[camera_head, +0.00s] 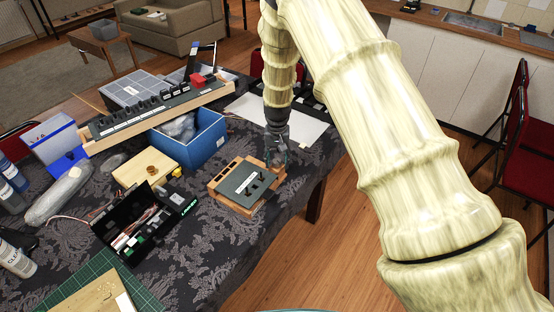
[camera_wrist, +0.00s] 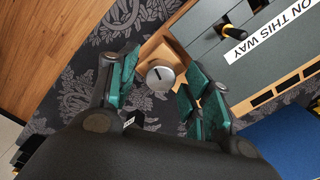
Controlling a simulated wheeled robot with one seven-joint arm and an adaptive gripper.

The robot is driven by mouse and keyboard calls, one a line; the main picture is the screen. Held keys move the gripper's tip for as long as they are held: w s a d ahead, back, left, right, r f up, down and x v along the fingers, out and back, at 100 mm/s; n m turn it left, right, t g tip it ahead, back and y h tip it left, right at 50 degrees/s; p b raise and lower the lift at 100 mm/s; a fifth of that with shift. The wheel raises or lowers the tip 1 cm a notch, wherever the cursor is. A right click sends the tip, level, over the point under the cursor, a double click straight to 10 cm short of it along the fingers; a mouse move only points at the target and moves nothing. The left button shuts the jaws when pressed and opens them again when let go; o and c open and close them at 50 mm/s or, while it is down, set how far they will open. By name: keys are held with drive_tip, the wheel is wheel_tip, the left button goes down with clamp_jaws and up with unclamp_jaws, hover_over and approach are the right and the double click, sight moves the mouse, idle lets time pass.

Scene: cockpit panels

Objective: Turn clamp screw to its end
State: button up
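The clamp screw (camera_wrist: 160,77) has a round silver head with a dark slot, seen in the wrist view on a wooden block at the corner of the grey panel (camera_wrist: 262,52). In the head view this panel (camera_head: 238,190) lies in a wooden frame near the table's right edge. My gripper (camera_head: 277,155) is over the frame's far right corner. In the wrist view my gripper (camera_wrist: 163,85) is open, with its teal finger pads apart on either side of the screw head. A gap shows on both sides. The screw is not clearly visible in the head view.
A blue bin (camera_head: 205,142), an open black case (camera_head: 140,222) and a small wooden box (camera_head: 146,166) stand to the left. The table's edge and floor are close on the right.

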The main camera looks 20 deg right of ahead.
sight(277, 161)
drive_tip(key=shift+r, duration=0.1)
wheel_tip(277, 161, up, 12)
idle(0.6)
idle(0.4)
